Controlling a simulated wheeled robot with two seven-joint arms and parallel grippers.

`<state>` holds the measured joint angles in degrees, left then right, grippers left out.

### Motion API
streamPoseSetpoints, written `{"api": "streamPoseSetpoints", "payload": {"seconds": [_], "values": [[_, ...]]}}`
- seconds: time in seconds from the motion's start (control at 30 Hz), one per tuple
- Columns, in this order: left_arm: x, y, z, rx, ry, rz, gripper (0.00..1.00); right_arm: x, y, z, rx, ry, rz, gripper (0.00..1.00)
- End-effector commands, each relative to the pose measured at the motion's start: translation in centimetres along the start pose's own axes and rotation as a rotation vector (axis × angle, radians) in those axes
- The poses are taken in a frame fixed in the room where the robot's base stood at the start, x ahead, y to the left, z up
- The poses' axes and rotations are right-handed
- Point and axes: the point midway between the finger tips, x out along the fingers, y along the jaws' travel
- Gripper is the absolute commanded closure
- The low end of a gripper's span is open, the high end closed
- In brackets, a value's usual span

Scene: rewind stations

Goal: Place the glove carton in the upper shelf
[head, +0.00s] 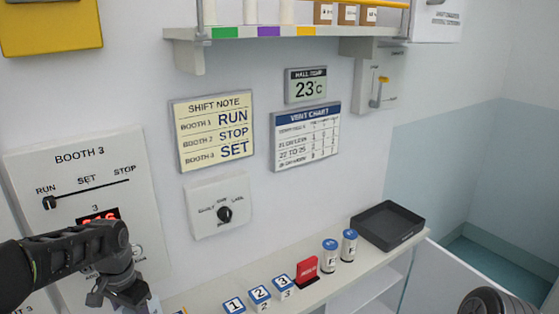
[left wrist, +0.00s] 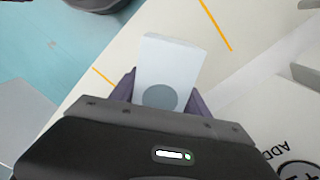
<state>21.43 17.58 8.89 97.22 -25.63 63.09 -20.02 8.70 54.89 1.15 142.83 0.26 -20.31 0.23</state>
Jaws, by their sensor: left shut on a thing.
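My left gripper (head: 130,303) is low at the left in the head view, above the counter's near end. In the left wrist view it (left wrist: 165,98) is shut on a pale box-shaped carton (left wrist: 170,62) with a grey round mark. This looks like the glove carton, but no lettering on it can be read. The upper shelf (head: 275,32) is on the wall at the top, far above and right of my left gripper. Its front edge has white, green, purple and orange strips. My right gripper is not in view.
White cylinders (head: 250,12) and several small brown boxes (head: 346,14) stand on the shelf. The counter (head: 340,281) holds numbered blocks (head: 259,294), a red sign (head: 307,272), two blue-topped canisters (head: 348,246) and a black tray (head: 388,226). A Booth 3 panel (head: 90,175) is behind my left arm.

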Motion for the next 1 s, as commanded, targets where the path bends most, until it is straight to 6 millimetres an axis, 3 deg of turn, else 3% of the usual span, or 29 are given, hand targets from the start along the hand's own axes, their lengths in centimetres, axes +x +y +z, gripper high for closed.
{"api": "streamPoseSetpoints", "payload": {"seconds": [0.17, 0.27, 0.4, 0.5, 0.63, 1.0], "values": [[0.5, 3.7, -3.0, -0.300, -0.001, 0.002, 1.00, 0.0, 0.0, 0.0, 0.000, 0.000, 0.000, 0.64], [0.7, 7.2, -5.1, -0.416, -0.002, 0.005, 1.00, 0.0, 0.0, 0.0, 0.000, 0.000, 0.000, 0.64], [0.9, 11.8, -7.4, -0.386, 0.000, 0.007, 1.00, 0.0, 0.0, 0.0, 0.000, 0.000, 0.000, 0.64], [0.8, 13.7, -8.2, -0.340, 0.001, 0.008, 1.00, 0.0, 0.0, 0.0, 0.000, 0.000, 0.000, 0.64], [0.7, 14.6, -8.5, -0.319, 0.004, 0.008, 1.00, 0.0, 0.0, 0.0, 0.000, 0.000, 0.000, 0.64], [0.7, 14.4, -8.4, -0.319, 0.004, 0.008, 1.00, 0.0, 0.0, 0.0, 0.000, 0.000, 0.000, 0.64]]}}
